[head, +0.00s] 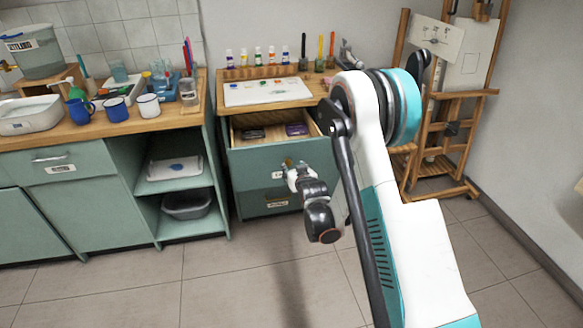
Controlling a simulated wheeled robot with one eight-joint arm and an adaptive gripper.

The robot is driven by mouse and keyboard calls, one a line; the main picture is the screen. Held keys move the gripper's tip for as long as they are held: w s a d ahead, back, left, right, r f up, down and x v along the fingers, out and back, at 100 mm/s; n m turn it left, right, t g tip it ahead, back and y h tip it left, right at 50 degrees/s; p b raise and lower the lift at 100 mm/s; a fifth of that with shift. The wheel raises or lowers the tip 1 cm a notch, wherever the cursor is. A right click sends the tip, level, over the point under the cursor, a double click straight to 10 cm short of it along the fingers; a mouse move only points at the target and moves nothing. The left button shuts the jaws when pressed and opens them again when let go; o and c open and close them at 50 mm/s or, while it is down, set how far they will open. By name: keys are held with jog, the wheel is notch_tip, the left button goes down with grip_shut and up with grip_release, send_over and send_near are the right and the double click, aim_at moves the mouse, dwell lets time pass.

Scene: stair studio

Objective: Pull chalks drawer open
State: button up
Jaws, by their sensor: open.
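A green cabinet (240,205) stands in the middle of the head view. Its upper drawer (250,157) is pulled out, with its light wooden inside showing. A dark item (253,133) and a purple item (297,129) lie in it. A small label on its front is partly hidden by my gripper. A lower drawer (255,202) is shut and has a label (277,204) too small to read. I cannot tell which label says chalks. My gripper (288,164) is open at the front of the upper drawer. I cannot tell whether it touches the handle.
A white tray (245,98) and several small paint bottles sit on the cabinet top. A counter (75,130) with mugs and an open shelf (182,185) stands at left. Wooden easels (465,130) stand at right. The tiled floor (230,290) in front is clear.

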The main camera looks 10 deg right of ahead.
jog(key=shift+v, duration=1.1)
jog(key=s+r+g, duration=0.2)
jog(key=s+r, duration=0.5)
jog(key=r, duration=0.3)
jog(key=s+r+g, duration=0.1)
jog(key=s+r, duration=0.7)
jog(key=r, duration=0.2)
jog(key=s+r+g, duration=0.2)
jog(key=s+g, duration=0.1)
jog(key=s, duration=2.4)
jog(key=shift+s+g, duration=0.2)
jog(key=shift+g, duration=0.1)
jog(key=shift+r, duration=0.1)
